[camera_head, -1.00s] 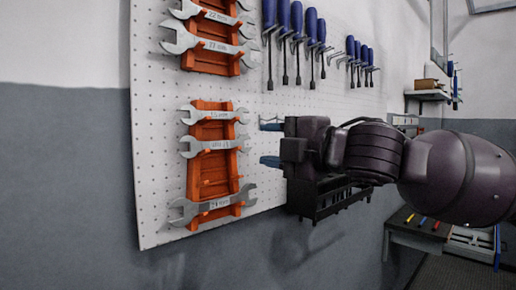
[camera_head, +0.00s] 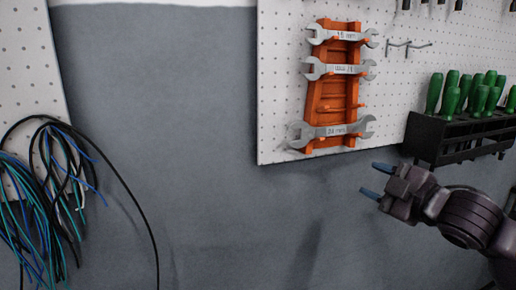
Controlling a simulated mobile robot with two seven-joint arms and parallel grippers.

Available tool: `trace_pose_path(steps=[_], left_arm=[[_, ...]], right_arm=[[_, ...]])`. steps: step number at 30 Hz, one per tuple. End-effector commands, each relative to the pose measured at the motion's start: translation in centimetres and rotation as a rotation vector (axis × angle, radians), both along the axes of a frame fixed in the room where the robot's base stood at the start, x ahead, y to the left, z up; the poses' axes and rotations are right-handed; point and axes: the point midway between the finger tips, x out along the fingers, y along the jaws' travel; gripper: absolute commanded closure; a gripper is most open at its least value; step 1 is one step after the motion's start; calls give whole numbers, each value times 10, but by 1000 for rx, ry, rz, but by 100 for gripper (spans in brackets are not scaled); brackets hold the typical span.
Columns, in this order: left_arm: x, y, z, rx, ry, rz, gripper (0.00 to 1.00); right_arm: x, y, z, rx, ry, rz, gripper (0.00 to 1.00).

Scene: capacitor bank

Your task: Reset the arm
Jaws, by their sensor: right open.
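My right arm comes in from the right edge of the head view. Its gripper (camera_head: 372,180) has two blue fingertips that point left and stand apart with nothing between them. It is below and right of the orange wrench rack (camera_head: 333,93) and apart from it. My left arm and gripper do not show.
The rack holds several wrenches (camera_head: 332,131) on a white pegboard (camera_head: 285,80). A black holder (camera_head: 460,139) with several green-handled screwdrivers (camera_head: 452,98) is just above my right arm. Cables (camera_head: 40,190) hang at the left. The grey wall (camera_head: 170,140) between is bare.

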Motion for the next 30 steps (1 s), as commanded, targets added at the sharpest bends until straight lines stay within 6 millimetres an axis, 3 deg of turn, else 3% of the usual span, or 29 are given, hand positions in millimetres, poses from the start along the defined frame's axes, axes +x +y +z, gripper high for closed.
trace_pose_path(steps=[1, 8, 14, 20, 24, 30], left_arm=[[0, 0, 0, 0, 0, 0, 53], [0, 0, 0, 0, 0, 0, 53], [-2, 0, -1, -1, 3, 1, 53], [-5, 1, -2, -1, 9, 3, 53], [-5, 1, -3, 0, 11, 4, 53], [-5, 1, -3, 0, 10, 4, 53]], right_arm=[[0, -3, -27, 52, 43, -16, 53], [-15, -15, -132, 251, 193, -114, 53], [-49, -27, -224, 411, 322, -238, 53], [-102, -37, -312, 555, 446, -395, 53], [-149, -41, -368, 643, 528, -520, 53], [-211, -42, -423, 725, 612, -673, 53]])
